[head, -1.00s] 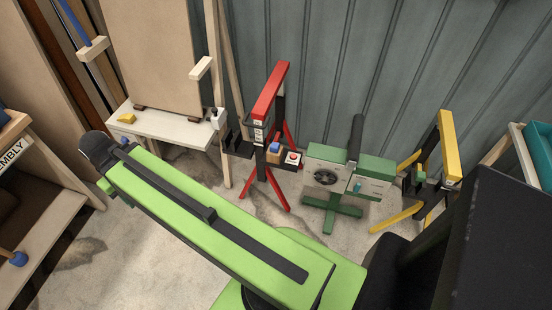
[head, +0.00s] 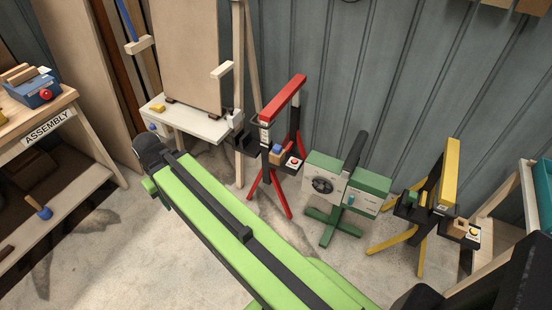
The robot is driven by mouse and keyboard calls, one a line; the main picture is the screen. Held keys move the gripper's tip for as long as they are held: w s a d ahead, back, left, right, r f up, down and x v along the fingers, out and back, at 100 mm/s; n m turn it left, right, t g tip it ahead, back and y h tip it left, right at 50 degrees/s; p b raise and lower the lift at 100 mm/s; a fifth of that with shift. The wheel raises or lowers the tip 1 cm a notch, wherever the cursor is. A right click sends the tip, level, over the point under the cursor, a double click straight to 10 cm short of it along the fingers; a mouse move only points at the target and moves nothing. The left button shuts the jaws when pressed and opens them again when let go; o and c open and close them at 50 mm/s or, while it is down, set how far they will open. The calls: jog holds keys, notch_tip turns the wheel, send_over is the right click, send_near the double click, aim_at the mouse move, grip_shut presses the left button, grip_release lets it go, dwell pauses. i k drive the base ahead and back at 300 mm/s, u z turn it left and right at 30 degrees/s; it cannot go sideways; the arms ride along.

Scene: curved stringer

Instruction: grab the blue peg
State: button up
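A small blue piece (head: 276,149) sits beside a tan block on the small dark tray of the red stand (head: 283,100). It is too small to tell whether it is the blue peg. Another blue piece, the blue end of a tan stick (head: 45,213), shows on the lower shelf of the assembly bench at left. My green arm reaches from the bottom toward the upper left, and its dark end is in front of the white table. My gripper's fingers do not show. No blue piece is seen touching my arm.
The assembly bench (head: 48,128) with a blue box (head: 38,94) stands at left. A white table (head: 190,126) holds a tall board. A green machine (head: 345,187) and a yellow stand (head: 449,175) stand at right. Concrete floor (head: 110,240) is open between bench and arm.

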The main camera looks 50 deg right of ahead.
aim_at(277, 150)
jog(key=z, duration=0.15)
jog(key=i, duration=0.95)
jog(key=u, duration=0.1)
